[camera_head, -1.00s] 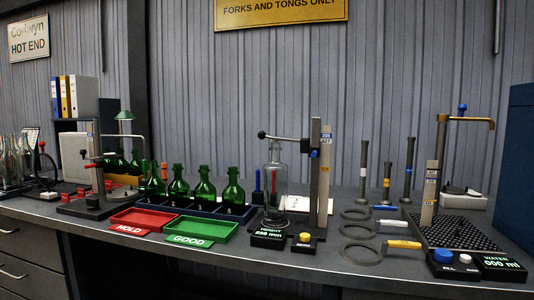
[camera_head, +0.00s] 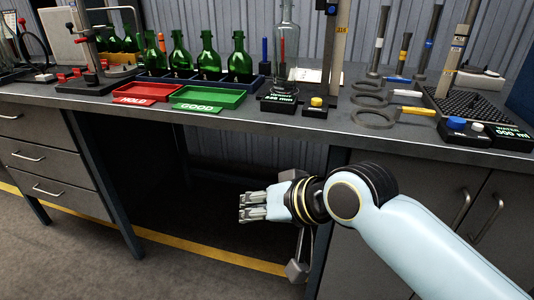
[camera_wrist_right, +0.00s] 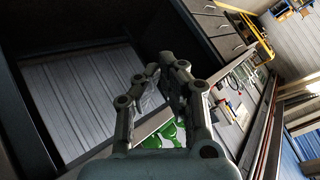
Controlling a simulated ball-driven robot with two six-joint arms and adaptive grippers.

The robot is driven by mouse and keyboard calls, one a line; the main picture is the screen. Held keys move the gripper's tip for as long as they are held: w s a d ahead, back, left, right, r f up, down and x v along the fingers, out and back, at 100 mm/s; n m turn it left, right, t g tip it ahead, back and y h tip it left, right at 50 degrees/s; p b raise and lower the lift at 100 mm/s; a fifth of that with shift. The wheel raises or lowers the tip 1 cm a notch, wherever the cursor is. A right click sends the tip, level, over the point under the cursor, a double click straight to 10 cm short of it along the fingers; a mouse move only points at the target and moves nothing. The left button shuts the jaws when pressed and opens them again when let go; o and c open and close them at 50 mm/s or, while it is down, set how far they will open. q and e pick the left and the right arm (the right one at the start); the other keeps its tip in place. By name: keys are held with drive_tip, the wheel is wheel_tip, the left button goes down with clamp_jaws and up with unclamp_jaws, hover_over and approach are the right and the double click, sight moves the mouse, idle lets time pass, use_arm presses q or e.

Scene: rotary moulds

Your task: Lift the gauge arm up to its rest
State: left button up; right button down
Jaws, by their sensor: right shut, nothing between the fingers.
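The height gauge shows at the top of the head view as an upright post (camera_head: 333,45) and a low base with a dark readout (camera_head: 279,97) and a yellow button (camera_head: 316,103). Its gauge arm is out of the picture above. A clear glass bottle (camera_head: 290,45) stands beside the post, its top near the picture edge. My right gripper (camera_head: 245,207) is shut and empty, in front of the bench and below its top, pointing left. Its fingers also show in the right wrist view (camera_wrist_right: 160,85). My left gripper is not in view.
A red HOLD tray (camera_head: 146,93) and a green GOOD tray (camera_head: 208,98) lie left of the gauge, before a rack of green bottles (camera_head: 209,58). Ring tongs (camera_head: 375,118) and a water station (camera_head: 465,130) stand to the right. The bench front edge (camera_head: 250,126) is above my right gripper.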

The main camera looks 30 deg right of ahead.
drive_tip(key=w+d+r+m+t+h, duration=0.1)
drive_tip(key=w+d+r+m+t, duration=0.1)
drive_tip(key=w+r+m+t, duration=1.4)
drive_tip(key=w+d+r+m+g+h, duration=0.4)
drive_tip(key=m+h, duration=0.5)
drive_tip(key=m, duration=0.4)
drive_tip(key=w+d+r+m+g+h, duration=0.4)
drive_tip(key=d+r+m+g+h, duration=0.2)
drive_tip(key=m, duration=0.7)
drive_tip(key=d+g+h, duration=0.2)
drive_tip(key=d+h, duration=0.1)
drive_tip(key=shift+d+r+m+g, duration=0.3)
drive_tip(key=shift+d+r+g, duration=0.05)
drive_tip(key=shift+g, duration=0.05)
drive_tip(key=shift+w+r, duration=0.1)
